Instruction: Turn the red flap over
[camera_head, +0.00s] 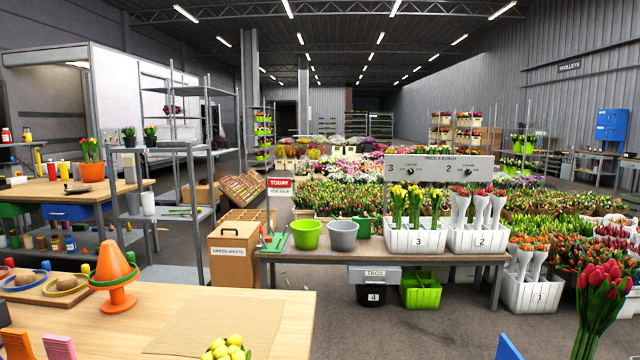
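A small sign stands on the left end of the middle table. Its upper panel is a red flap (280,183) reading "TODAY" in white. Below it is a white panel (280,195) with small dark lettering that seems to read "FOR SALE". The sign is upright on a thin post above a green base (273,242). My gripper is not recognisable in this view, and nothing is seen touching the flap.
The middle table (385,250) holds a green pot (306,235), a grey pot (343,236) and white tulip crates. A brown green-waste bin (233,252) stands left of the sign. A wooden table (260,330) with an orange cone (117,285) is in front. Red tulips (602,295) are close at right.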

